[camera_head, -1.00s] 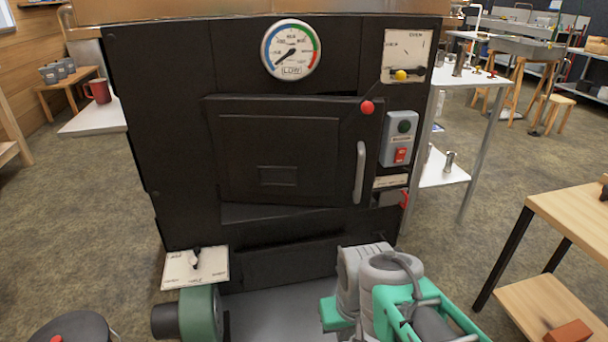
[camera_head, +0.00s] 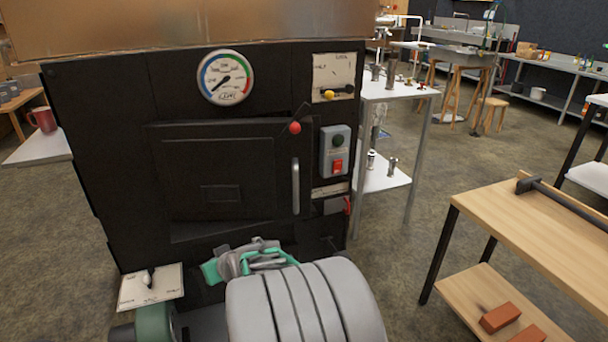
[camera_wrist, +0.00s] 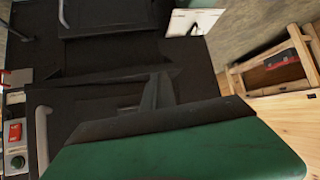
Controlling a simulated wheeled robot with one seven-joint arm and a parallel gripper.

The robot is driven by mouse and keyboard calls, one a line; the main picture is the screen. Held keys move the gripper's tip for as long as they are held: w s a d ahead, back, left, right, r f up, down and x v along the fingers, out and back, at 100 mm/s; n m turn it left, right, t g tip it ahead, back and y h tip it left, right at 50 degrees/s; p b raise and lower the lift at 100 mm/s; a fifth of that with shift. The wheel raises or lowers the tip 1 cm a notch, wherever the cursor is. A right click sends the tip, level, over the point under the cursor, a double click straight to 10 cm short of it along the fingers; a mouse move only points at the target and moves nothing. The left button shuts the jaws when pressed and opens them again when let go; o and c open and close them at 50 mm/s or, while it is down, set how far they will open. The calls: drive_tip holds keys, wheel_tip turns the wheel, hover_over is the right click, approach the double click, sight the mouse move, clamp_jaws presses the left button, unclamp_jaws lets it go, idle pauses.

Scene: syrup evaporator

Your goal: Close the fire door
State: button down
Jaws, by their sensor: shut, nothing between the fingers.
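The fire door (camera_head: 225,175) is a black panel on the front of the black evaporator, with a grey vertical handle (camera_head: 295,186) at its right side. A lever with a red ball (camera_head: 295,127) slants up at its upper right corner. I cannot tell whether the door is flush or slightly ajar. The wrist view is turned upside down and shows the door's handle (camera_wrist: 42,140) at left. My gripper (camera_wrist: 158,92) is shut and empty, in front of the door's lower part. In the head view my grey arm link hides part of it.
A dial gauge (camera_head: 226,77) and a switch box (camera_head: 335,151) are on the evaporator front. A damper plate (camera_head: 150,287) juts out at lower left. A wooden table (camera_head: 530,230) stands at right, with floor (camera_head: 405,240) free between.

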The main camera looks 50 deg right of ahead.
drive_tip(key=s+d+r+m+t+h+p, duration=0.1)
drive_tip(key=d+r+m+t+h, duration=0.15)
drive_tip(key=d, duration=0.85)
drive_tip(key=m+h+p, duration=0.2)
drive_tip(key=m+h, duration=0.2)
drive_tip(key=h, duration=0.4)
approach(310, 179)
drive_tip(key=shift+g, duration=0.35)
drive_tip(key=b+x, duration=0.1)
drive_tip(key=x, duration=0.5)
drive_tip(key=shift+w+d+r, duration=0.1)
drive_tip(key=shift+w+d, duration=0.1)
drive_tip(key=shift+w, duration=0.15)
